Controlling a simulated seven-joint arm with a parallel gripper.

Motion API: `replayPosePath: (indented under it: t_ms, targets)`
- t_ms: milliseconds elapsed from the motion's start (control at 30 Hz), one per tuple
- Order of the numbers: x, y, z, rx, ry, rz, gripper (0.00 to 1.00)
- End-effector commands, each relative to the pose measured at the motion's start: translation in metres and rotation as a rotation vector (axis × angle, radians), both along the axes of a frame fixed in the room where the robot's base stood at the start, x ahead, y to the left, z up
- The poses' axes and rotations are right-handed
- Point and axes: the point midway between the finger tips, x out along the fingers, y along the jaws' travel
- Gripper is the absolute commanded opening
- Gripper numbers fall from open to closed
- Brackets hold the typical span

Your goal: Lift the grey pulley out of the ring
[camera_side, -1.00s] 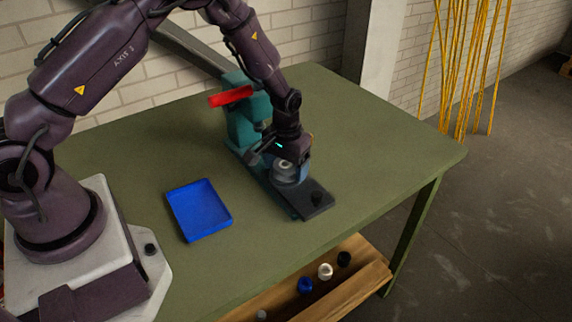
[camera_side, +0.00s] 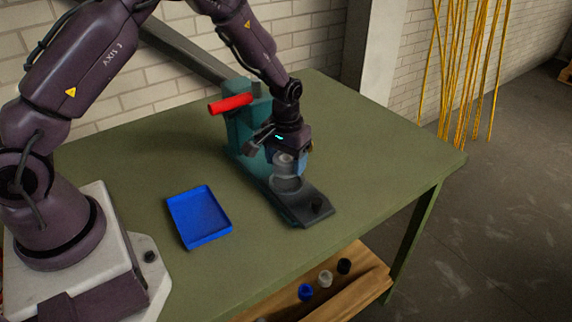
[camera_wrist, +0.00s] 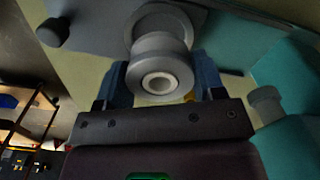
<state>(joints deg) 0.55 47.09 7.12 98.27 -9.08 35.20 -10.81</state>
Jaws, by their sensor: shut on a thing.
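The grey pulley (camera_wrist: 160,48) is between the blue fingers of my gripper (camera_wrist: 162,75) in the wrist view, with its pale hub facing the camera. In the side view the pulley (camera_side: 285,161) hangs under my wrist, and my gripper (camera_side: 288,158) is shut on it. The grey ring (camera_side: 287,184) sits on the dark base plate directly below the pulley. In the wrist view the ring (camera_wrist: 188,16) shows partly behind the pulley. The pulley looks raised above the ring, but I cannot tell how large the gap is.
A teal press (camera_side: 240,120) with a red handle (camera_side: 230,104) stands close behind my gripper. The dark base plate (camera_side: 312,205) has a black knob. An empty blue tray (camera_side: 200,216) lies to the left on the green table (camera_side: 375,150). The table's right side is clear.

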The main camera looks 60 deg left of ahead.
Motion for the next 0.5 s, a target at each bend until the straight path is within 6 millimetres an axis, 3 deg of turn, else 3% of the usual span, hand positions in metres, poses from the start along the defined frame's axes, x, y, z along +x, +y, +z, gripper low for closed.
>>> replayPosePath:
  t_ms: [500]
  targets:
    - [0.0, 0.0, 0.03, 0.0, -0.001, -0.001, 0.42]
